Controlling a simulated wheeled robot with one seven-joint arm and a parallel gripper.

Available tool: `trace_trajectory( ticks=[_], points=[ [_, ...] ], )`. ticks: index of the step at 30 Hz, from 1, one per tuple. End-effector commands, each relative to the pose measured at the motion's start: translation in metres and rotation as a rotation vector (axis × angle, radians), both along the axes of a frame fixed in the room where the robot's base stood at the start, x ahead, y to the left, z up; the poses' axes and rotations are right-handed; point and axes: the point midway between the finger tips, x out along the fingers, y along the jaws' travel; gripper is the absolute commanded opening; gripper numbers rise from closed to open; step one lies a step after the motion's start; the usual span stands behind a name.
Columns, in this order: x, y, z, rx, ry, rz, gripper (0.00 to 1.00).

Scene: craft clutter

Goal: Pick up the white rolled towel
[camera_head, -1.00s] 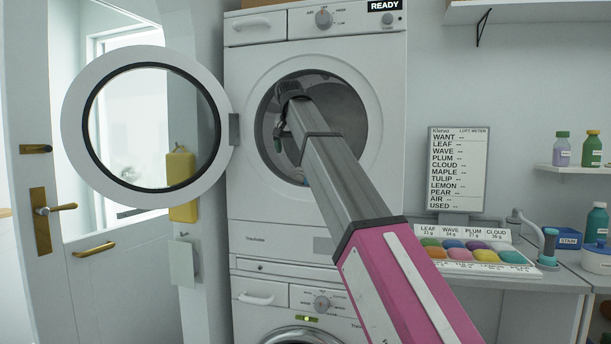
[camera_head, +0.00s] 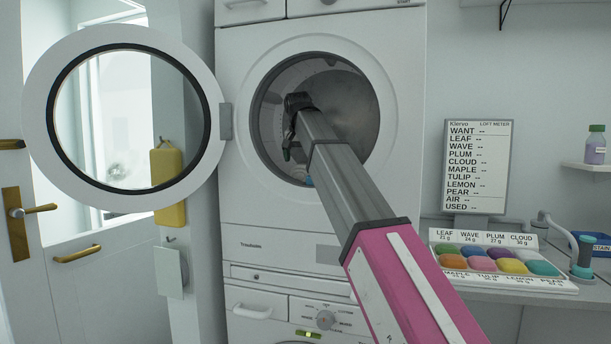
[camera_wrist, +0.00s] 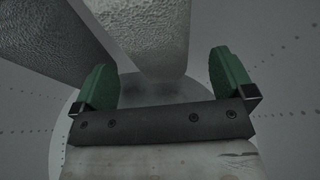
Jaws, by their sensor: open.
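My gripper (camera_head: 293,150) reaches into the drum through the open round door of the upper machine (camera_head: 235,190). In the wrist view its two green fingers (camera_wrist: 160,64) are spread apart. A pale, rough-surfaced form with a rounded end (camera_wrist: 145,30) lies beyond and between the fingers. It may be the white rolled towel, but I cannot tell it surely from a part of the drum. A similar, darker form (camera_wrist: 50,35) slants in at upper left. No contact with the fingers shows. In the head view no towel can be made out; the arm hides part of the drum.
The round door (camera_head: 40,130) stands swung open to the left. The drum wall (camera_wrist: 285,75) with small holes surrounds my gripper closely. A tray of coloured pieces (camera_head: 500,283) stands on the counter at right.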

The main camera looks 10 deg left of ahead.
Motion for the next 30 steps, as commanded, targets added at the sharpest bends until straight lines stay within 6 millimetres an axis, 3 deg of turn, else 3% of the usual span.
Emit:
trace_trajectory(
  ticks=[5, 13, 21, 26, 30],
  points=[
    [0.005, -0.002, -0.010, 0.000, 0.000, 0.000, 1.00],
    [0.020, -0.006, -0.044, 0.000, 0.000, 0.000, 1.00],
    [0.022, -0.006, -0.048, 0.000, -0.001, 0.000, 1.00],
    [0.022, -0.006, -0.048, 0.000, -0.001, 0.000, 0.54],
    [0.022, -0.006, -0.047, 0.000, -0.001, 0.000, 0.54]
  ],
)
